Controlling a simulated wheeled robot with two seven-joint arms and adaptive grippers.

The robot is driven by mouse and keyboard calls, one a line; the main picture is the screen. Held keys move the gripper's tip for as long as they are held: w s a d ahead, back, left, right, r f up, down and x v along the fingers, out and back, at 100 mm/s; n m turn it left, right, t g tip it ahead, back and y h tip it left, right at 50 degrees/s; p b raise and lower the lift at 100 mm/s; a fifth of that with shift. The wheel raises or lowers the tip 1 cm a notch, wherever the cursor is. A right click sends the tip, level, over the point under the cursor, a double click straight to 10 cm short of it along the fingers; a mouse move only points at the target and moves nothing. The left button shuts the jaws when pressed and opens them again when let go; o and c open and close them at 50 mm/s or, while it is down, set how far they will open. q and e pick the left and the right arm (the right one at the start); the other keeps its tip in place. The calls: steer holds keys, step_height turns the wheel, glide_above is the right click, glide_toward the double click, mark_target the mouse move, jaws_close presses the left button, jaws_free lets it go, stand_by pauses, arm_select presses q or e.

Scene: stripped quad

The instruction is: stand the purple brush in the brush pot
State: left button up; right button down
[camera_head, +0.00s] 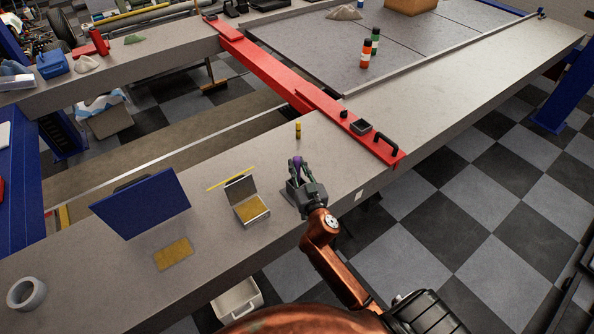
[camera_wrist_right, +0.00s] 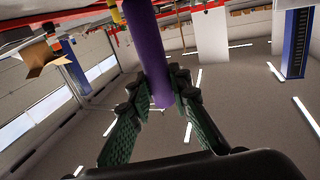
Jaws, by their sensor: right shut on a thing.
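The purple brush shows as a thin purple strip (camera_head: 296,167) between the fingers of my right gripper (camera_head: 297,163). In the right wrist view its purple shaft (camera_wrist_right: 147,50) runs from the top edge down between the two green-padded fingers (camera_wrist_right: 158,100), which are shut on it. My right gripper is over the near part of the grey counter and hides part of the brush. I cannot pick out the brush pot with certainty. A grey hollow round thing (camera_head: 27,293) lies at the far left of the counter. My left gripper is not in view.
An open box (camera_head: 248,207) and a blue panel (camera_head: 141,203) stand left of my right gripper. A small yellow cylinder (camera_head: 298,131) stands just beyond it. A red beam (camera_head: 290,82) crosses the counter. A yellow-brown pad (camera_head: 173,253) lies nearer, with bare counter around it.

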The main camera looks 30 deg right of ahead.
steer(key=shift+f, duration=0.85)
steer(key=shift+f, duration=0.1)
steer(key=c, duration=1.8)
jaws_free()
